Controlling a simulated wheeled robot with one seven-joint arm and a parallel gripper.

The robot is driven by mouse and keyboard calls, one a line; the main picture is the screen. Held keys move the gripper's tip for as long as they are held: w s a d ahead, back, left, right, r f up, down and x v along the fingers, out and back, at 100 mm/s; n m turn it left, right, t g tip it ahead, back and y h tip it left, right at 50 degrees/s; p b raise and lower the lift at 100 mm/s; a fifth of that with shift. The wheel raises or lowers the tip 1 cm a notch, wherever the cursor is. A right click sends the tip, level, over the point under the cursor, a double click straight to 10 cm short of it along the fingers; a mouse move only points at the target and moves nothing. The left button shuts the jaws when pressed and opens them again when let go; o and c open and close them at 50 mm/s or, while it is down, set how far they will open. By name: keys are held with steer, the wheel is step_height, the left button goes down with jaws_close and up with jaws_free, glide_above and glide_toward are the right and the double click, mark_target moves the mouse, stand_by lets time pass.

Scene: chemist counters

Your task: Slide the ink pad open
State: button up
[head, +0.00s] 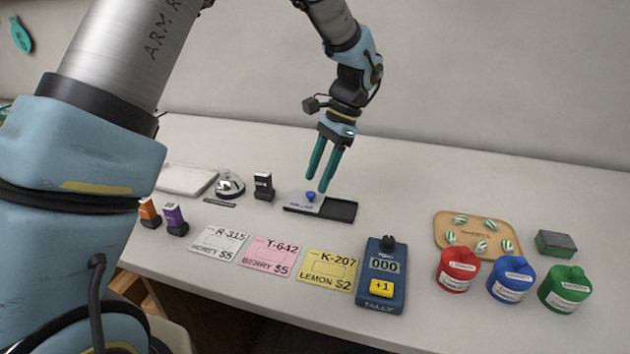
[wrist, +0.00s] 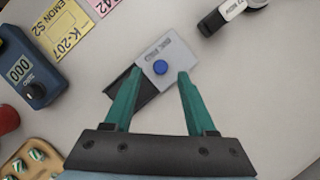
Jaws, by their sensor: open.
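The ink pad (head: 340,211) lies on the counter at the middle of the head view, a dark tray with a light grey sliding lid (head: 302,201). The lid has a blue knob (head: 310,196) and covers the left part, while the dark right part is uncovered. In the wrist view the lid (wrist: 178,52) and blue knob (wrist: 160,67) show beyond and between the fingertips, and the dark tray (wrist: 124,92) is partly behind the left finger. My gripper (head: 323,182) is open and empty, pointing down above the pad. It also shows in the wrist view (wrist: 158,74).
A black stamp (head: 263,186) and a bell (head: 229,186) stand left of the pad. Price cards (head: 268,257) and a blue tally counter (head: 382,280) lie in front. A candy tray (head: 452,216) and colored pots (head: 510,278) are at right. Counter behind the pad is clear.

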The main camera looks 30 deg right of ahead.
mark_target(305, 197)
steer(key=shift+x, duration=1.25)
steer(key=shift+c, duration=0.3)
jaws_close()
